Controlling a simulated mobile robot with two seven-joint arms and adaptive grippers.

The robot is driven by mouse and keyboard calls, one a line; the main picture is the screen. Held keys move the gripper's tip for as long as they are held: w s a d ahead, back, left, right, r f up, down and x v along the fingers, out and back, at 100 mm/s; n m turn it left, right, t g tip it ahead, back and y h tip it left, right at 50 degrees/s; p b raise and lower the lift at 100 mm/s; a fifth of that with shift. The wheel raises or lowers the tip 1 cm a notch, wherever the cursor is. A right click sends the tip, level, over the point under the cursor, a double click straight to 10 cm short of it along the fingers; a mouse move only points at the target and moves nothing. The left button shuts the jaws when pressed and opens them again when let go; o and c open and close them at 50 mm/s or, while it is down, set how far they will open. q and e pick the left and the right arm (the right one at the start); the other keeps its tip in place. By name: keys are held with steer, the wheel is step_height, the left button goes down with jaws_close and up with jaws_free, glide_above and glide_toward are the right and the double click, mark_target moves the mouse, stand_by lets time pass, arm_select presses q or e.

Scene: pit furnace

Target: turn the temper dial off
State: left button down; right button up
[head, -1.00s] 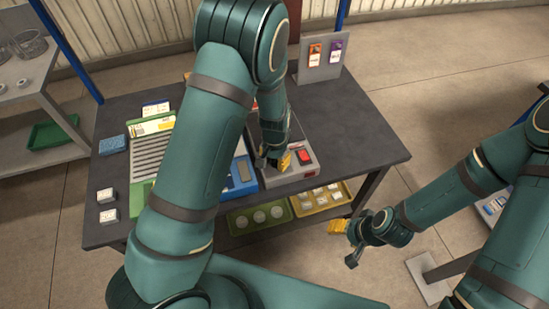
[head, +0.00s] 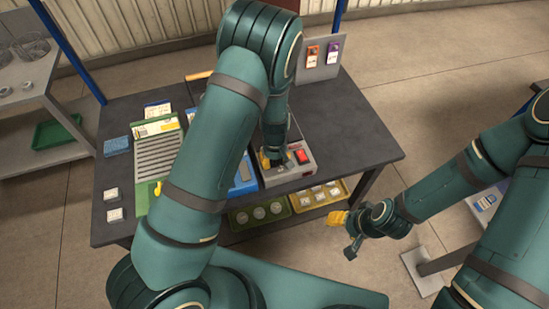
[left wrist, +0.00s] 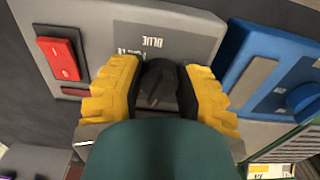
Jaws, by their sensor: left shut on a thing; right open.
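The temper dial (left wrist: 158,85) is a dark round knob with a raised grip bar, on the grey control box (left wrist: 185,28), which also shows in the head view (head: 290,176). My left gripper (left wrist: 160,96) has its yellow fingers on both sides of the dial and is shut on it. In the head view the left gripper (head: 272,163) is at the box's top, with the dial hidden there. A red switch (head: 302,156) sits beside it on the box. My right gripper (head: 344,232) is open and empty, off the table's right front.
A blue device (left wrist: 270,75) with a blue knob (left wrist: 303,100) stands beside the grey box. A panel with orange and purple tags (head: 320,62) stands at the back. The table's right part (head: 355,130) is clear.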

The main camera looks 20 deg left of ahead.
arm_select(q)
steer(key=shift+n+p, duration=0.4)
steer(key=shift+n, duration=0.9)
steer(key=shift+f+n, duration=0.1)
steer(key=shift+n, duration=0.2)
steer(key=c, duration=0.6)
jaws_free()
steer(key=shift+w+r, duration=0.1)
steer(key=shift+r, duration=0.5)
step_height(320, 180, up, 11)
steer(key=shift+f, duration=0.1)
